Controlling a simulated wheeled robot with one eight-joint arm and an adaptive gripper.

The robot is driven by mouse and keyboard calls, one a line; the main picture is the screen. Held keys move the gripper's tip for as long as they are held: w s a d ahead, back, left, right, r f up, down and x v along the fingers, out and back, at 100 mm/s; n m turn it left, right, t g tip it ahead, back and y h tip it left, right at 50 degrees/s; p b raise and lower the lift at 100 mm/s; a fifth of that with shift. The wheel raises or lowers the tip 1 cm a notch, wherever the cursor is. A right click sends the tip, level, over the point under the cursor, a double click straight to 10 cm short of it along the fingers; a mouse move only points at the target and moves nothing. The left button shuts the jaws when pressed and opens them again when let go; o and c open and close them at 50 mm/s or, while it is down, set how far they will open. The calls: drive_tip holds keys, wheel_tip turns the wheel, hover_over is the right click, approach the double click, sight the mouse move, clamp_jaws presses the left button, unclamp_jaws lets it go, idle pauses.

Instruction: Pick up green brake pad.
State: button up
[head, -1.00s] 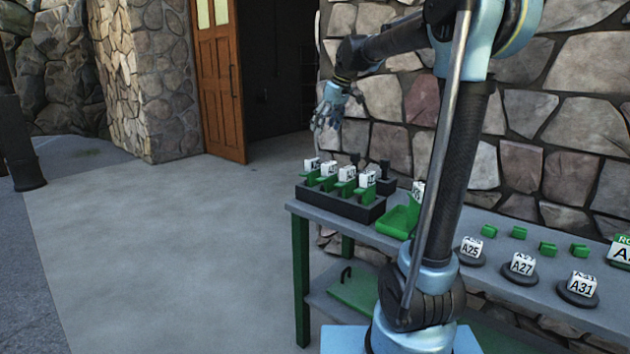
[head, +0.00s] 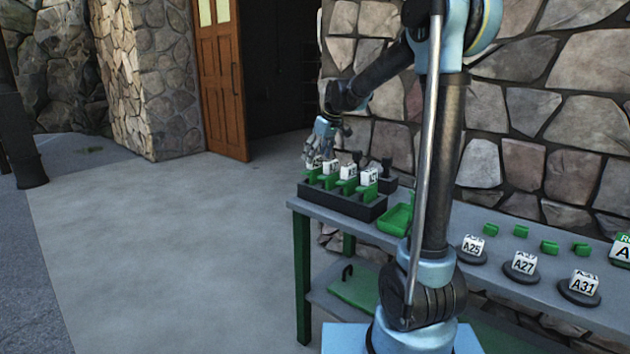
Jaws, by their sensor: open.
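Several small green pieces that look like brake pads lie on the grey table (head: 440,262), one of them a green block (head: 549,247) near the wall. More green pieces (head: 347,186) with white labelled cubes stand in a black holder (head: 344,206) at the table's left end. I cannot tell which green piece is the brake pad of the task. My gripper (head: 318,158) is open and empty, pointing down just above the back left of the black holder. Its fingers are close to the left white cube; whether they touch it I cannot tell.
A green tray (head: 394,219) sits right of the holder, partly behind my arm. Labelled cubes on dark round bases, such as A27 (head: 523,264), stand at the right. A stone wall (head: 520,130) rises behind the table.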

drive_tip(key=shift+x, duration=1.35)
drive_tip(key=shift+c, duration=0.2)
clamp_jaws()
drive_tip(key=shift+r, duration=0.1)
wheel_tip(320, 180, up, 29)
idle(1.4)
